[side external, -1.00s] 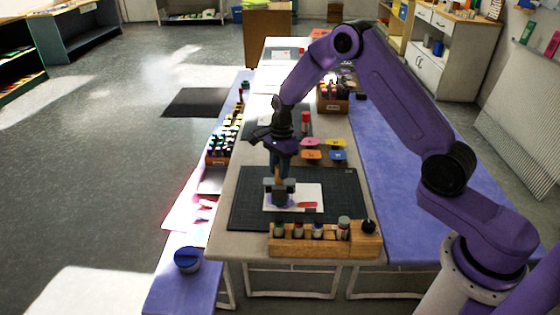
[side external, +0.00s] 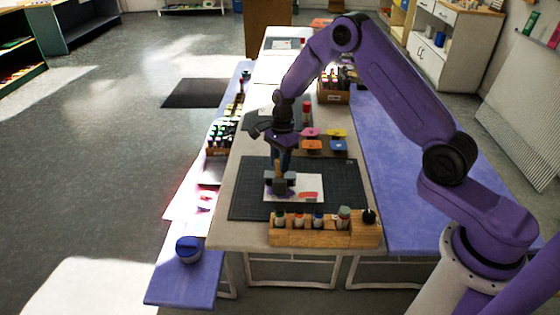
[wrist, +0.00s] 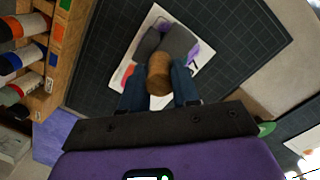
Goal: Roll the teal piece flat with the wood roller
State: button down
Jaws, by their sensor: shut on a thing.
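My gripper (wrist: 159,84) is shut on the wood handle of the roller (wrist: 158,70), its blue fingers on either side. In the side view my gripper (side external: 282,160) points down over the white paper (side external: 312,181). The dark grey roller head (wrist: 178,42) is over the left part of the paper, also in the wrist view (wrist: 154,15); contact is hard to judge. A purple patch (wrist: 194,54) shows beside the head. A red-orange piece (side external: 308,195) lies on the paper to its right. I cannot make out a teal piece; the roller may hide it.
A dark cutting mat (side external: 343,183) lies under the paper. A wooden rack (side external: 325,234) with several bottles stands at the table's front edge. Small coloured pots (side external: 338,146) stand behind the mat. The mat's right side is clear.

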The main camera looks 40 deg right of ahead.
jog(key=shift+f, duration=0.45)
dwell(0.7)
